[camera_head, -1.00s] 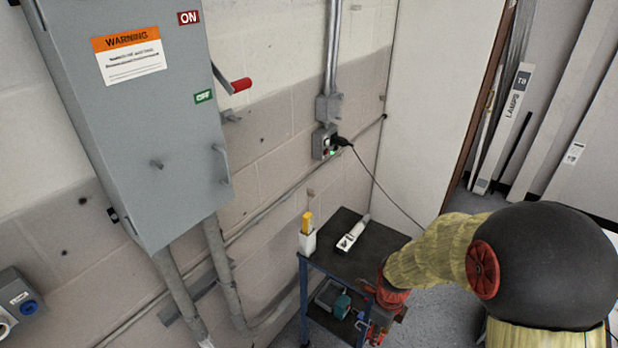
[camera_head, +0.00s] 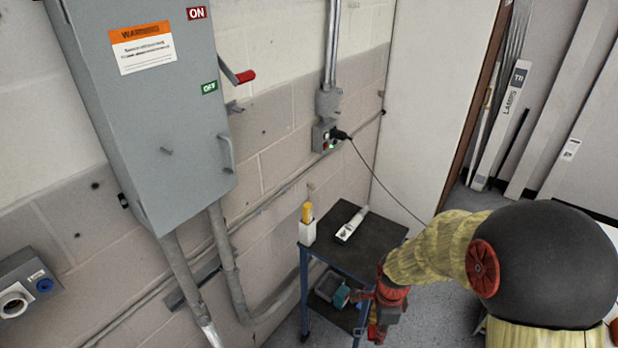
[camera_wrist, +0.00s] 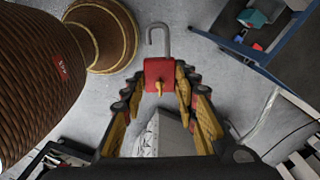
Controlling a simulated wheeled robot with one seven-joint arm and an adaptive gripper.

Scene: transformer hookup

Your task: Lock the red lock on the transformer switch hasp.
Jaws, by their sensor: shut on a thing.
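The red lock (camera_wrist: 159,72) is between the fingertips of my gripper (camera_wrist: 158,90) in the wrist view. Its grey shackle points away from the gripper, and one leg looks free of the body, so it appears open. A yellow key-like piece sits on the lock's near face. In the head view my gripper (camera_head: 384,322) is low beside the cart, and the lock is hard to make out there. The grey transformer switch box (camera_head: 165,120) is on the wall at upper left. Its red-handled lever (camera_head: 244,76) is at the right side near the green OFF label, with a small grey hasp-like tab (camera_head: 234,107) below.
A dark-topped blue cart (camera_head: 365,250) stands by the wall, holding a white meter-like device (camera_head: 351,225) and a white and yellow item (camera_head: 307,224). Its lower shelf holds a bin. Conduits run along the wall.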

